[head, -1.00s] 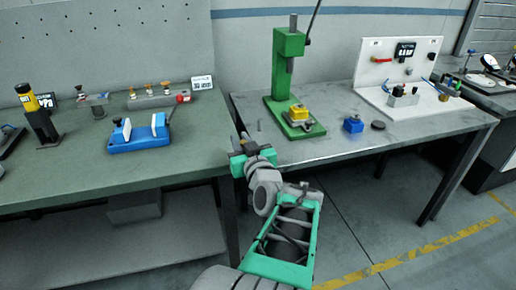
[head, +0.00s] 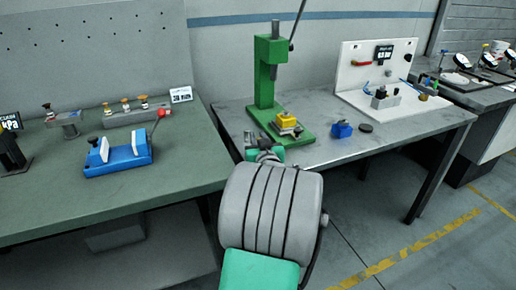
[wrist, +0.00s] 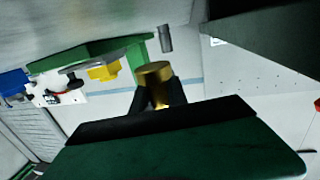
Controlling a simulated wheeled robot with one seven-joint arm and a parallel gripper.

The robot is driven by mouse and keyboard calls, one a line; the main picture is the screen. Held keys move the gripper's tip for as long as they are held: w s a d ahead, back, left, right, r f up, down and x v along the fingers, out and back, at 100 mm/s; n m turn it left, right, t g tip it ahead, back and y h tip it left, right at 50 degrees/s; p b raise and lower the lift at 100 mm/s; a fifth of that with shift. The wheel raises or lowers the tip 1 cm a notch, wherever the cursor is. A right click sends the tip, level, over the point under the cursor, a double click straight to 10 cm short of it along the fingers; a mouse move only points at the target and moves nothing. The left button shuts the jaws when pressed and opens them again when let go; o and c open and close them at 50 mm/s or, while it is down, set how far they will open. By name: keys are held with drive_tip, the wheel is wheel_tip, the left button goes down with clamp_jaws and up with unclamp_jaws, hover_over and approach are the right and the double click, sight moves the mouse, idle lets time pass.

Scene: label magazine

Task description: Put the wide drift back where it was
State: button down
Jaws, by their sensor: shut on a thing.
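My gripper (head: 262,153) is in front of the green arbor press, near the gap between the two benches, largely hidden behind my arm in the head view. In the wrist view my gripper (wrist: 159,97) is shut on a brass-coloured cylinder, the drift (wrist: 154,73), whose wide round end sticks out past the fingers. The drift cannot be made out in the head view. A grey rack (head: 138,117) on the left bench holds several pieces with brass or orange tops. The green arbor press (head: 266,80) stands on the right bench, with a yellow block (head: 286,120) on its base.
A blue vise (head: 118,158) with a red-knobbed lever stands in front of the rack. A label card (head: 181,95) stands right of the rack. A blue block (head: 341,130) and a dark disc (head: 366,128) lie right of the press. A white panel fixture (head: 378,75) stands farther right.

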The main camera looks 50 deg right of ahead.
drive_tip(key=shift+w+d+f, duration=0.1)
drive_tip(key=shift+d+f, duration=0.05)
drive_tip(key=shift+f, duration=0.8)
drive_tip(key=shift+w+d+f, duration=0.1)
drive_tip(key=shift+d+f, duration=0.05)
drive_tip(key=shift+f, duration=0.75)
drive_tip(key=shift+f+b, duration=0.2)
drive_tip(key=shift+b, duration=0.15)
drive_tip(key=c, duration=1.3)
unclamp_jaws()
drive_tip(key=shift+r, duration=0.15)
drive_tip(key=shift+s+a+r+p, duration=0.1)
drive_tip(key=shift+s+r+p, duration=0.05)
drive_tip(key=shift+p, duration=0.15)
drive_tip(key=b+v, duration=0.1)
drive_tip(key=v, duration=1.1)
drive_tip(key=shift+b, duration=0.3)
